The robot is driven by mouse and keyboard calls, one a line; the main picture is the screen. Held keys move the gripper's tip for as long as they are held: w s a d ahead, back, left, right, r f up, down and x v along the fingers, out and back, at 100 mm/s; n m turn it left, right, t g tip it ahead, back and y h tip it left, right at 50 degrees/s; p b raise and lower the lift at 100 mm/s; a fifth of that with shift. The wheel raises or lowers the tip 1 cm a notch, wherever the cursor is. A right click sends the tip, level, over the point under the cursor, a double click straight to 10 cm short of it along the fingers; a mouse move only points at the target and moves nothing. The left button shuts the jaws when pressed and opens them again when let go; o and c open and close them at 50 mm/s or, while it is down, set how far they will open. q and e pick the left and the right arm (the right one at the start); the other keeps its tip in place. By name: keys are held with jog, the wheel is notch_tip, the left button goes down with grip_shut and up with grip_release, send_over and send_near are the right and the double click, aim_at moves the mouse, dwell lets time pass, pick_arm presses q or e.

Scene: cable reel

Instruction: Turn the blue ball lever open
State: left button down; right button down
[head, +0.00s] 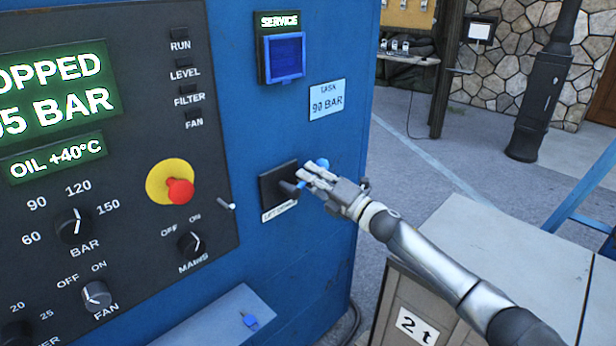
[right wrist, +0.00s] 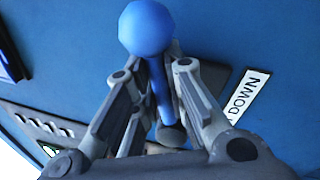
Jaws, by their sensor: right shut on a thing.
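The blue ball lever is on the black plate (head: 272,188) on the side of the blue cabinet. Its ball (head: 322,163) shows just beyond my right gripper (head: 312,176) in the head view. In the right wrist view the ball (right wrist: 147,27) is large at the top, and the blue shaft (right wrist: 161,92) runs down between the fingers. My right gripper (right wrist: 158,65) is shut on the lever's shaft, below the ball. The fingers hide part of the shaft and its base. My left gripper is not in view.
A label reading DOWN (right wrist: 248,95) is beside the lever. The dark control panel with a red emergency button (head: 179,191) and knobs is to the left. A grey box marked 2 t (head: 416,325) stands below my right arm. Open paving lies behind.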

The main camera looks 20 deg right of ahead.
jog(key=shift+w+d+f+m+t+h, duration=0.15)
jog(key=shift+d+f+m+h, duration=0.1)
jog(key=shift+m, duration=0.6)
jog(key=shift+d+f+m+t+h, duration=0.1)
jog(key=shift+f+m+t+h, duration=0.15)
jog(key=shift+m, duration=0.55)
jog(key=shift+w+d+f+m+t+h, duration=0.1)
jog(key=shift+d+f+m+h, duration=0.15)
jog(key=shift+m, duration=0.6)
jog(key=c, duration=1.5)
grip_release()
jog(key=shift+f, duration=0.15)
jog(key=shift+o, duration=0.2)
jog(key=shift+d+f, duration=0.1)
jog(key=shift+f, duration=0.1)
jog(key=shift+s, duration=0.1)
jog(key=v, duration=1.2)
